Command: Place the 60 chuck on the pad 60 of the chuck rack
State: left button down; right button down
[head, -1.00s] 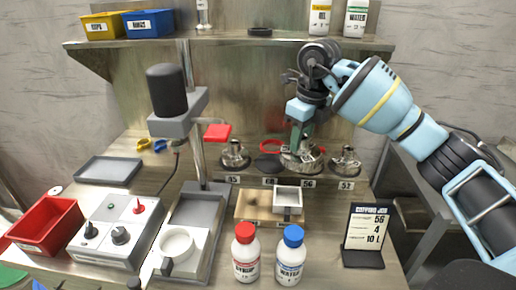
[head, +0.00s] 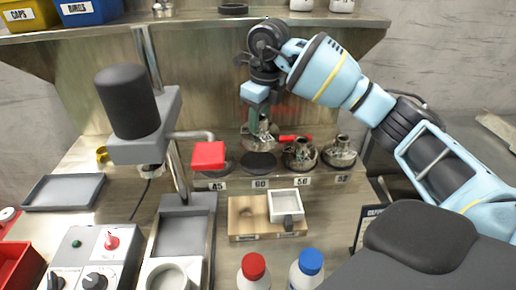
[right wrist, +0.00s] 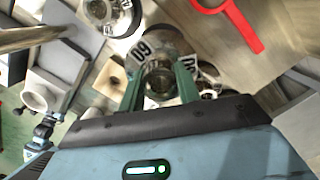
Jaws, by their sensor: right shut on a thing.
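The 60 chuck (head: 262,138) is a shiny metal piece held upright by my right gripper (head: 257,116). In the right wrist view the 60 chuck (right wrist: 160,62) shows its 60 markings between the green fingers of my right gripper (right wrist: 159,85). The pad 60 (head: 259,164) is a bare dark disc behind the 60 label on the chuck rack (head: 222,185). The chuck appears above the pad's back edge; I cannot tell the exact gap. My left gripper is not in view.
Chucks stand at the 56 place (head: 300,154) and the 52 place (head: 341,152). The red block (head: 208,155) of the machine hides part of the 45 place. A red-handled tool (right wrist: 236,22) lies behind the rack. A wooden block (head: 243,222) stands in front.

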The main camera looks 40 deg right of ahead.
aim_at(263, 132)
jog(key=shift+w+f, duration=0.15)
jog(key=shift+f, duration=1.65)
jog(key=shift+f, duration=0.1)
jog(key=shift+f, duration=1.75)
jog(key=shift+f, duration=0.2)
jog(key=c, duration=1)
grip_release()
jog(key=shift+s+d+r, duration=0.1)
jog(key=shift+s+r, duration=0.15)
jog(key=shift+r, duration=1.75)
jog(key=shift+s+d+r, duration=0.1)
jog(key=shift+s+r, duration=0.1)
jog(key=shift+r, duration=1.85)
jog(key=shift+s+d+r, duration=0.1)
jog(key=shift+s+r, duration=0.15)
jog(key=shift+r, duration=1.75)
